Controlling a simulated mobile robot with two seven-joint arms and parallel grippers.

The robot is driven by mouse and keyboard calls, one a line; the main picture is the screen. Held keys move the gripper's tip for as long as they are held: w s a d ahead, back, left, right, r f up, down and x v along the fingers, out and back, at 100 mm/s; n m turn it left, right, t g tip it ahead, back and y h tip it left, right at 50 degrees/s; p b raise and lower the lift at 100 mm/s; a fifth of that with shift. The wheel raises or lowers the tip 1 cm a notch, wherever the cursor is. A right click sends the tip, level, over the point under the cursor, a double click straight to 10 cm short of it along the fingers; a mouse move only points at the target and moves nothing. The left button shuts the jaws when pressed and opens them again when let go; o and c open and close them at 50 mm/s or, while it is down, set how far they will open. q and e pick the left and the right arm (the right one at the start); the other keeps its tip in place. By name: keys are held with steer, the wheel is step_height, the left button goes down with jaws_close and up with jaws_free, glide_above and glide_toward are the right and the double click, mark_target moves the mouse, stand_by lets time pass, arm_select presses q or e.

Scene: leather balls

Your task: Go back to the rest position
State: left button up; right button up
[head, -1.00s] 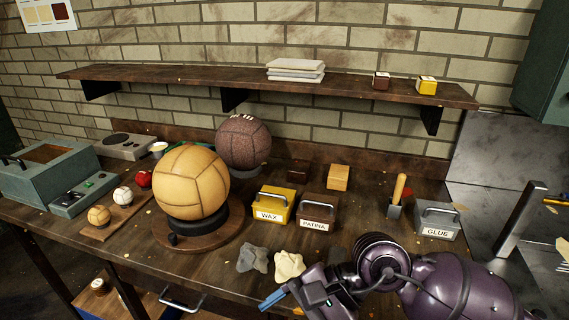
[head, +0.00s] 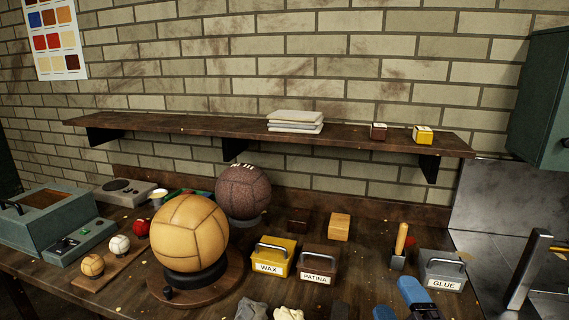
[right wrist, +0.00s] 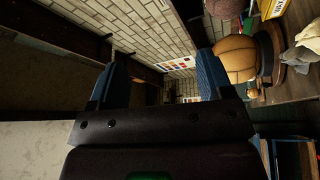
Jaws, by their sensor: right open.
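My right gripper (head: 400,304) shows at the bottom edge of the head view, right of centre, with only its blue fingers and a little of the hand in the picture. The right wrist view also shows this gripper (right wrist: 163,82). Its two blue fingers stand wide apart with nothing between them, so it is open and empty. It is in front of the glue box (head: 442,270) and to the right of the patina box (head: 319,262) in the head view. My left gripper is in neither view.
The workbench (head: 225,290) carries a tan ball (head: 190,232) on a stand, a dark brown ball (head: 243,191), a wax box (head: 273,258), a wooden-handled tool (head: 401,240) and cloths (head: 251,309). A shelf (head: 200,128) runs along the brick wall.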

steer(key=s+d+f+m+g+h, duration=0.3)
steer(key=s+d+f+m+g, duration=0.15)
steer(key=f, duration=0.25)
steer(key=s+d+f+m+g+h, duration=0.2)
steer(key=s+d+f+m+g, duration=0.15)
steer(key=f+m, duration=0.25)
steer(key=s+d+f+m+g+y, duration=0.1)
steer(key=s+f+m+g, duration=0.25)
steer(key=s, duration=0.25)
steer(key=s+d+f+m+g, duration=0.1)
steer(key=s+f+m+g, duration=0.1)
steer(key=s+f+g, duration=0.4)
steer(key=w+f+t+y, duration=0.1)
steer(key=w+f+t, duration=0.5)
steer(key=f+t, duration=0.3)
steer(key=shift+w+a+n, duration=0.2)
steer(key=shift+w+n, duration=0.1)
steer(key=shift+f, duration=0.1)
